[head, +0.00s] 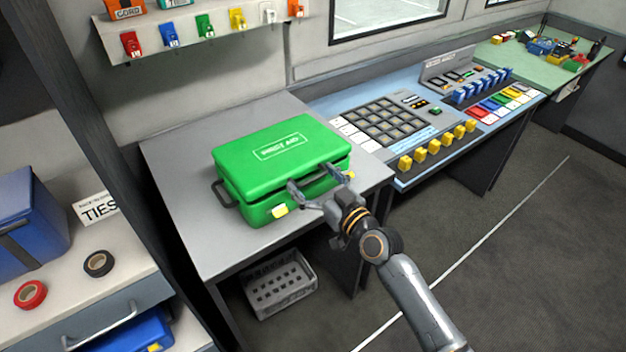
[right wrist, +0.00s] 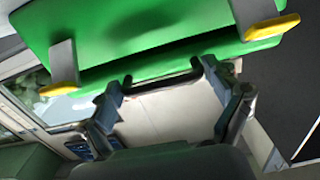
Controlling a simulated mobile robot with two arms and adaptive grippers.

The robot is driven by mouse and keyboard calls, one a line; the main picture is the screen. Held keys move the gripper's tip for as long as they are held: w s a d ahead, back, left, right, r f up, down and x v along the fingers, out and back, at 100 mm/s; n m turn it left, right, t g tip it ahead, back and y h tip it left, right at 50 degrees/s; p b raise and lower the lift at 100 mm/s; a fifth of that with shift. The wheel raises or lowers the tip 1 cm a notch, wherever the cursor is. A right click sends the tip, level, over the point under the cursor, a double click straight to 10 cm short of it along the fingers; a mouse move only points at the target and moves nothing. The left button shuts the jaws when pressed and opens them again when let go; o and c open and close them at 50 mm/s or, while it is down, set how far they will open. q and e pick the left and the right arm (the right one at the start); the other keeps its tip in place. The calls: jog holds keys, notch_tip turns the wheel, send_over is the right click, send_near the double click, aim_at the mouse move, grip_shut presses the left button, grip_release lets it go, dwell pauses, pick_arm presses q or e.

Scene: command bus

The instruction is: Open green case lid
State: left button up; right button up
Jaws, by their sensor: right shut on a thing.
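The green case (head: 250,180), marked FIRST AID, lies on the grey table with its lid (head: 260,140) down. Yellow-tipped latches are at its front left (head: 280,210) and front right (head: 347,176). In the right wrist view they are the left latch (right wrist: 62,75) and right latch (right wrist: 272,26). My right gripper (head: 314,180) is at the front of the case. Its fingers are at the two ends of the black front handle (right wrist: 165,83), shut on it. The fingers partly hide the case's front in the head view. My left gripper is not in view.
The grey table (head: 180,170) has free room left of the case. A control panel (head: 385,125) with yellow switches (head: 437,146) stands to the right. A grey crate (head: 280,288) is under the table. A blue box (head: 30,215) and tape rolls (head: 98,263) lie at the left.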

jog(key=w+a+r+p, duration=0.2)
jog(key=w+r+p, duration=0.1)
jog(key=r, duration=0.5)
jog(key=w+a+r+p, duration=0.3)
jog(key=w+r+p, duration=0.1)
jog(key=r, duration=0.4)
jog(key=shift+w+r, duration=0.2)
jog(key=shift+r, duration=0.1)
jog(key=shift+a, duration=0.1)
jog(key=o, duration=1.4)
jog(key=shift+s+f, duration=0.1)
